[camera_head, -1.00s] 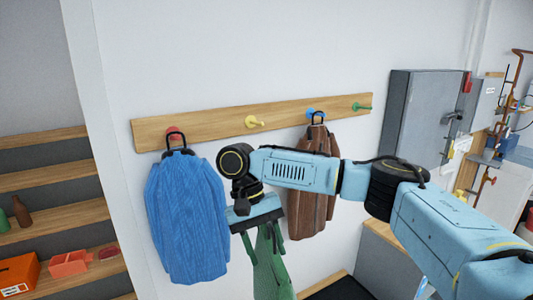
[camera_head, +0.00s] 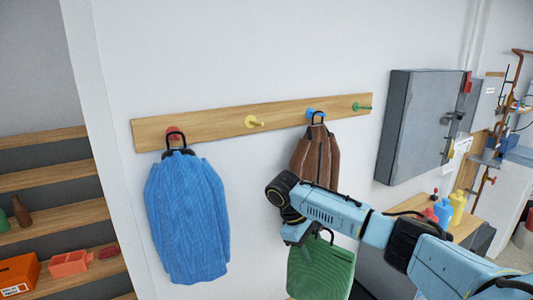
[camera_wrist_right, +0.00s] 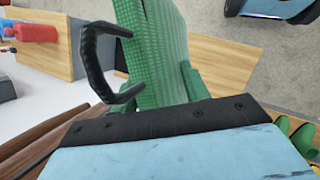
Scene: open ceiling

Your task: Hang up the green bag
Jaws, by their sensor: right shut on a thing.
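My right gripper (camera_head: 303,240) is shut on the green bag (camera_head: 320,270), which hangs below it, in front of and below the brown garment (camera_head: 316,155). A black loop stands up at the bag's top. The right wrist view shows the green fabric (camera_wrist_right: 160,45) beyond the gripper's dark edge (camera_wrist_right: 165,122), with the black loop (camera_wrist_right: 88,62) sticking out to the left. On the wall, a wooden rail (camera_head: 210,125) carries a free yellow hook (camera_head: 253,121) and a free green hook (camera_head: 361,107). My left gripper is not in view.
A blue garment (camera_head: 188,220) hangs from the red hook (camera_head: 173,132); the brown one hangs from the blue hook (camera_head: 316,113). A grey cabinet (camera_head: 415,125) is right of the rail. Shelves (camera_head: 55,180) stand left; bottles (camera_head: 445,209) stand on a surface at right.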

